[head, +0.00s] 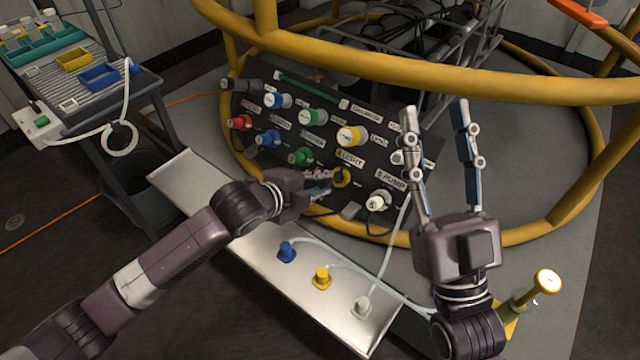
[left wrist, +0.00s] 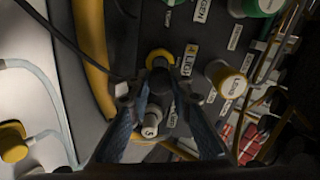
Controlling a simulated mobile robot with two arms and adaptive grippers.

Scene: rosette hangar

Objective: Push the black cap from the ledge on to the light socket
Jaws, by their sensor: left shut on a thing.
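The panel's light socket (head: 342,177) has a yellow ring and sits under the "LIGHT" label (head: 350,158). The ring also shows in the left wrist view (left wrist: 160,54). My left gripper (head: 328,180) is at this socket, with its fingertips (left wrist: 160,70) close together in front of the ring. It is shut on a small dark thing, likely the black cap, mostly hidden by the fingers. I cannot tell whether the cap touches or covers the socket. The silver ledge (head: 225,255) runs below the panel. My right gripper (head: 437,112) is open and empty, raised right of the panel.
Blue (head: 287,252), yellow (head: 322,278) and white (head: 361,306) plugs stand on the ledge, with pale hoses near them. The pump connector (head: 379,201) is right of the light socket. A yellow tubular frame (head: 400,70) surrounds the panel. A cart (head: 90,90) stands at left.

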